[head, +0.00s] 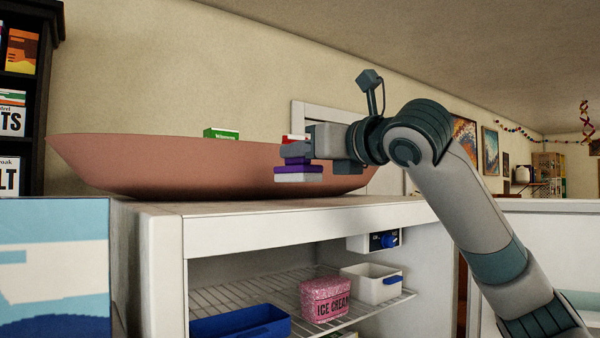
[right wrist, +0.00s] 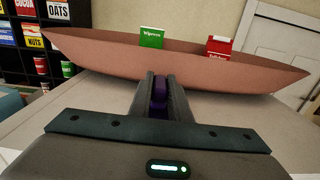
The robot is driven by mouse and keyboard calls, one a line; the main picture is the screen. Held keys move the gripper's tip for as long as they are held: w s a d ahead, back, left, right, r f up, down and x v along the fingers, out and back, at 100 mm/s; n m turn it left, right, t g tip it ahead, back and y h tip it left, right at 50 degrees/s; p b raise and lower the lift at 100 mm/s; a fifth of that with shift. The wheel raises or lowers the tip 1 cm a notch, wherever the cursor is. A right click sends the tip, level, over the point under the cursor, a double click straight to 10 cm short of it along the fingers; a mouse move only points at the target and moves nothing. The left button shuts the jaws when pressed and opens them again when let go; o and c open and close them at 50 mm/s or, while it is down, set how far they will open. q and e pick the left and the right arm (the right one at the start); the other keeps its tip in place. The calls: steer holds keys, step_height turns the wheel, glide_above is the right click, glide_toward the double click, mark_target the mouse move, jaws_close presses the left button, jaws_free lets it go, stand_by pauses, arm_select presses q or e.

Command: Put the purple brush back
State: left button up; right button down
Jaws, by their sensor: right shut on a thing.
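The purple brush (head: 298,170) has a purple body and a pale underside. My right gripper (head: 296,155) is shut on it and holds it in front of the big pinkish-brown bowl, above the white top of the cabinet. In the right wrist view, the purple body (right wrist: 159,92) shows between the two dark fingers (right wrist: 160,88); the rest of it is hidden. My left gripper is in neither view.
The wide bowl (head: 170,165) stands on the white cabinet top (head: 250,222); a green box (head: 221,133) and a red box (right wrist: 219,46) show above its rim. Below, a wire shelf holds a blue bin (head: 240,323), a pink ice cream box (head: 325,298) and a white bin (head: 368,285).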

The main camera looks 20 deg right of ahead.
mark_target(313, 173)
steer(key=shift+f+p, duration=0.8)
steer(key=shift+f, duration=1.2)
steer(key=shift+f, duration=0.1)
steer(key=c, duration=1.7)
jaws_free()
steer(key=shift+o, duration=0.2)
steer(key=shift+s+d, duration=0.15)
steer(key=shift+s, duration=0.35)
steer(key=b+v, duration=0.5)
steer(key=v, duration=0.6)
